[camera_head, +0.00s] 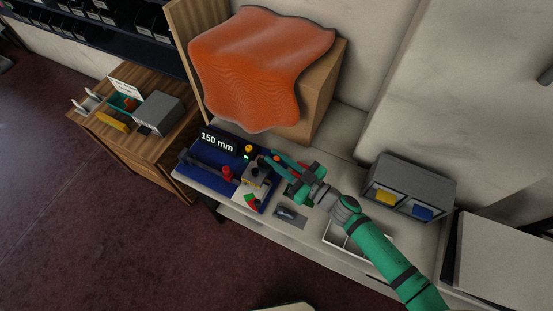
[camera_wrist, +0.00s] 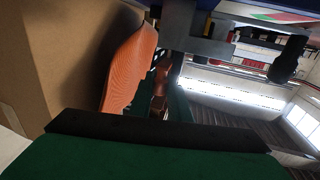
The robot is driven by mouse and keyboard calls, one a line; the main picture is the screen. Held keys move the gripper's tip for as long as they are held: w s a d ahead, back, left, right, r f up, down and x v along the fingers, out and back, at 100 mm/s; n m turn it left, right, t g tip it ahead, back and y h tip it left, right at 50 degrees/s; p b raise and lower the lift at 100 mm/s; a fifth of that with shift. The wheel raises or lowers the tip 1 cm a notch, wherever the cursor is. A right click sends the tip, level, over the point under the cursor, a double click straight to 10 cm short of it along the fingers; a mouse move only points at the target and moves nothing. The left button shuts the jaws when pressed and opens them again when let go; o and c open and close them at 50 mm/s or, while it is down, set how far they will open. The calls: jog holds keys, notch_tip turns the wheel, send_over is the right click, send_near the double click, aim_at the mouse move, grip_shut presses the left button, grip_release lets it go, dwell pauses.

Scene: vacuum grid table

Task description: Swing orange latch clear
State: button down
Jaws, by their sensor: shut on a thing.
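My gripper (camera_head: 272,160) reaches in from the right, over the right side of the blue fixture board (camera_head: 190,166). Its fingers are shut on a small orange piece, which looks like the orange latch (camera_head: 277,157). In the wrist view an orange-brown block (camera_wrist: 160,82) shows between the dark fingers. The fingers and wrist hide much of the latch, so I cannot tell its exact angle. A grey block with a yellow part (camera_head: 254,177) sits just left of the fingers.
A red knob (camera_head: 227,173) and a yellow knob (camera_head: 248,149) stand on the board near a "150 mm" display (camera_head: 216,142). A box under orange cloth (camera_head: 255,60) rises close behind. A grey bin unit (camera_head: 410,185) and white tray (camera_head: 343,238) lie to the right.

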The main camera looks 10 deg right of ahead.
aim_at(277, 159)
jog(key=shift+f, duration=0.15)
jog(key=c, duration=1.7)
grip_release()
jog(key=shift+o, duration=0.2)
jog(key=shift+r, duration=0.55)
jog(key=r, duration=0.2)
jog(key=shift+s+r, duration=0.2)
jog(key=shift+r, duration=0.1)
jog(key=s+a+r, duration=0.1)
jog(key=s+r, duration=0.8)
jog(key=s, duration=0.4)
jog(key=shift+s+a+r, duration=0.2)
jog(key=shift+s+a, duration=0.05)
jog(key=shift+a, duration=0.15)
